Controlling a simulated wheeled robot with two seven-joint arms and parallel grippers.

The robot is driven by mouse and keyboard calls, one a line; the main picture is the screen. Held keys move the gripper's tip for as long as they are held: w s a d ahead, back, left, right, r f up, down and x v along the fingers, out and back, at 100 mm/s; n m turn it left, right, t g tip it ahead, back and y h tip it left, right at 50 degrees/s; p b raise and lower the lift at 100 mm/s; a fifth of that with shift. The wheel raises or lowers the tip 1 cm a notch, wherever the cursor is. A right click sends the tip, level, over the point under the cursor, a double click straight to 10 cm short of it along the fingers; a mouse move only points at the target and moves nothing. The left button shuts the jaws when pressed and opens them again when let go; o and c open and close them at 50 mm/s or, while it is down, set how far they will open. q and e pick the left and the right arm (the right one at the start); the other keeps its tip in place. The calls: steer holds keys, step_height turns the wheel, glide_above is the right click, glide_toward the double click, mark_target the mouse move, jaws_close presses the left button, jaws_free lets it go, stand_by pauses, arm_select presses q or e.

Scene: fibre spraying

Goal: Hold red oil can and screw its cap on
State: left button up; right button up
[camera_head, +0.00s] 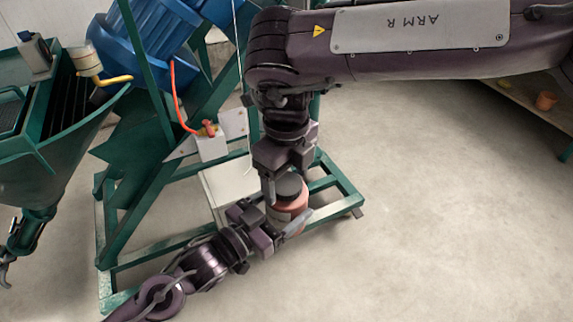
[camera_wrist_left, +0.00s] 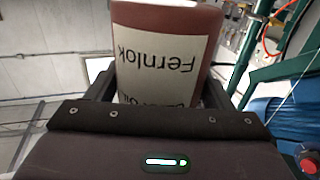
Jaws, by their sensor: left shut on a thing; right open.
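The red oil can (camera_head: 287,213) stands roughly upright in my left gripper (camera_head: 280,224), which comes in from the lower left and is shut on the can's body. In the left wrist view the can (camera_wrist_left: 205,22) fills the upper middle, with a pale "Fernlok" label upside down between the fingers. A dark grey cap (camera_head: 290,186) sits at the can's top; I cannot tell whether it is threaded on. My right gripper (camera_head: 286,178) points down from above, open, with a finger beside the cap at its left. Its other finger is partly hidden.
A green steel frame (camera_head: 345,190) with a blue motor (camera_head: 150,40) stands behind the grippers. A white box (camera_head: 230,185) is close behind the can. An orange hose (camera_head: 176,100) hangs at the left. Concrete floor (camera_head: 440,210) at the right is clear.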

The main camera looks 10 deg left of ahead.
steer(key=c, duration=1)
steer(key=m, duration=0.4)
steer(key=shift+f+m, duration=0.1)
steer(key=shift+m, duration=0.2)
steer(key=m, duration=1.1)
steer(key=shift+d+m, duration=0.1)
steer(key=shift+m, duration=0.2)
steer(key=m, duration=0.8)
steer(key=o, duration=1.2)
steer(key=shift+c, duration=0.2)
